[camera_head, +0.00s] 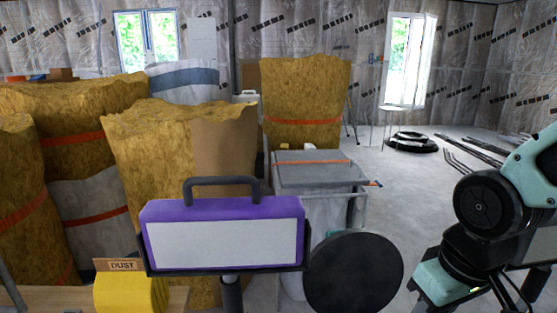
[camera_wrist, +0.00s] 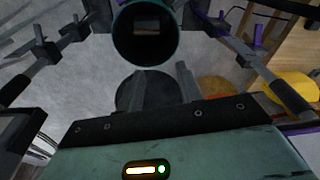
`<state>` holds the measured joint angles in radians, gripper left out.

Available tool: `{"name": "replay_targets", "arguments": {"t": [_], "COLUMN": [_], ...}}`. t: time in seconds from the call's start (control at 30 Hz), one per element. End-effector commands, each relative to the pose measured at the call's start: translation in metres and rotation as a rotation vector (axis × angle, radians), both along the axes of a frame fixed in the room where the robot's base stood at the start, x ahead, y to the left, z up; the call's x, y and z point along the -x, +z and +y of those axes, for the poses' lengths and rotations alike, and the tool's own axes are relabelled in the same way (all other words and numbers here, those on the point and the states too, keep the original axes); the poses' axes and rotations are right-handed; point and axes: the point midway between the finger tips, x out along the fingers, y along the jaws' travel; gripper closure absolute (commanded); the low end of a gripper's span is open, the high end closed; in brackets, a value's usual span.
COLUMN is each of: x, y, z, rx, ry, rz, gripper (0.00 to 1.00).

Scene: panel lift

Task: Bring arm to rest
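My arm, teal and black, is bent at the right side of the head view. Its end is not clearly seen there. In the wrist view my gripper (camera_wrist: 160,84) shows two grey fingers standing apart with nothing between them. The fingers are open and point away from the teal wrist body, over the grey floor. A dark round shape lies behind the fingers. I see no object held.
A purple-framed panel light (camera_head: 225,243) with a black handle stands close in front. A black disc (camera_head: 352,272) is to its right. A yellow block (camera_head: 130,293) sits by a "DUST" sign (camera_head: 122,265). Insulation bales (camera_head: 165,140) crowd the left. Open floor (camera_head: 415,178) lies at the right.

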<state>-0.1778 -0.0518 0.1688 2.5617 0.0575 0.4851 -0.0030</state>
Motion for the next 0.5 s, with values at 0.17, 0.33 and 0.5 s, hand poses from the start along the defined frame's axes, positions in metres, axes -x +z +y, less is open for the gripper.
{"name": "replay_targets", "arguments": {"t": [0.17,0.33,0.5], "x": [0.043,0.096,0.091], "y": [0.006,0.012,0.052], "z": [0.051,0.087,0.084], "rx": [0.013,0.043,0.04], "ry": [0.199,0.395,0.374], "rz": [0.054,0.108,0.109], "gripper": [0.64,0.64,0.64]}}
